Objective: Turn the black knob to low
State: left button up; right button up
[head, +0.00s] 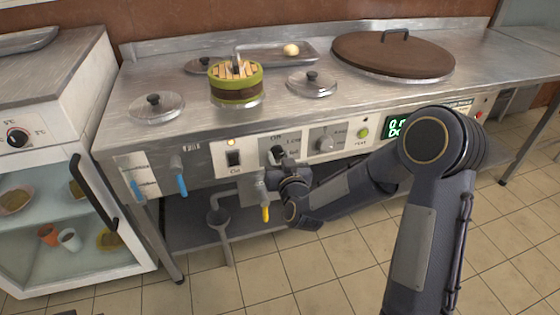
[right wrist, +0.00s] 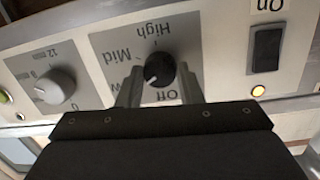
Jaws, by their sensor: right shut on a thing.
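Another label between Off and Mid is mostly hidden by a finger. The knob's white mark is at its lower left in that view, toward the partly hidden label. My right gripper (right wrist: 160,84) is shut on the knob, one finger on each side. In the head view the knob (head: 278,153) shows just beyond my right gripper (head: 282,168).
A black switch (head: 233,158) with a lit lamp is left of the knob, and a grey dial (head: 324,143) is right. A tap with a yellow handle (head: 265,213) hangs below. Lids and a green-banded steamer (head: 236,84) stand on the steel counter (head: 190,80).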

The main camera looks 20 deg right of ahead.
jog(key=shift+f, duration=0.1)
dwell(0.3)
jog(key=o, duration=1)
jog(key=s, duration=0.5)
jog(key=s+p, duration=0.1)
jog(key=s, duration=0.1)
jog(key=shift+s+r, duration=0.35)
jog(key=shift+s, duration=0.05)
